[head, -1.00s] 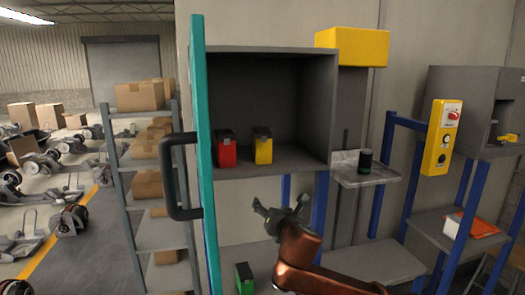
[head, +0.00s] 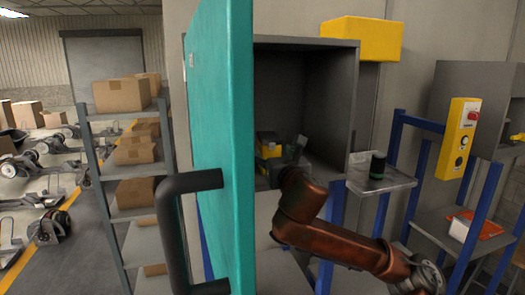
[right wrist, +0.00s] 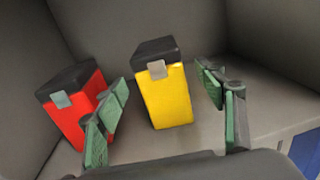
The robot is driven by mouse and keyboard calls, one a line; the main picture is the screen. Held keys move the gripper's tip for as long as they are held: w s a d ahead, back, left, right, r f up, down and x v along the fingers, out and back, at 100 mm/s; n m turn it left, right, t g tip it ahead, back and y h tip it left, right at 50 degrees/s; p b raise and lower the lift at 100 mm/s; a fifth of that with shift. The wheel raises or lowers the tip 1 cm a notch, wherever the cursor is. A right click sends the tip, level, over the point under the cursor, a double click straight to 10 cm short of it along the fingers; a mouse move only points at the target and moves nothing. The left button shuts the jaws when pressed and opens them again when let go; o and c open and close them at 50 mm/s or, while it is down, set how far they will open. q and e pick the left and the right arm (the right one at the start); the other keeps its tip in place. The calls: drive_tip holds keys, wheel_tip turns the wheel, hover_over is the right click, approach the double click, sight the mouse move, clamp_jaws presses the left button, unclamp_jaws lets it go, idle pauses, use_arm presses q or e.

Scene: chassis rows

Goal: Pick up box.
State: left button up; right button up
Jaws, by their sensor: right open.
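A yellow box with a black lid and grey latch (right wrist: 166,95) stands inside the open grey cabinet (head: 345,110). It also shows partly in the head view (head: 270,151), behind my right gripper. A red box with a black lid (right wrist: 75,108) stands left of it in the right wrist view; the door hides it in the head view. My right gripper (head: 284,160) is open and empty at the cabinet's opening. In the wrist view its green-padded fingers are spread on either side of the yellow box, the left one overlapping the red box. My left gripper is out of view.
The teal cabinet door (head: 228,120) with its black handle (head: 172,225) stands open at the left. A small shelf (head: 395,182) with a dark cylinder (head: 377,165) is right of the cabinet. Cardboard boxes (head: 122,95) fill a rack at the left.

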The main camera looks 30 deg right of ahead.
sight(273, 148)
drive_tip(key=x, duration=0.1)
drive_tip(key=p+x, duration=0.1)
drive_tip(key=x, duration=0.1)
drive_tip(key=shift+w+d+r, duration=0.1)
drive_tip(key=shift+d+r, duration=0.1)
drive_tip(key=shift+d, duration=0.05)
drive_tip(key=p+x, duration=0.1)
drive_tip(key=x, duration=0.2)
drive_tip(key=shift+w+f, duration=0.1)
drive_tip(key=shift+w, duration=0.25)
drive_tip(key=c, duration=1.5)
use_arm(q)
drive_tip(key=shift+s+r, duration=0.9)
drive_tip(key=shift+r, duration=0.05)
use_arm(e)
drive_tip(key=shift+c, duration=0.5)
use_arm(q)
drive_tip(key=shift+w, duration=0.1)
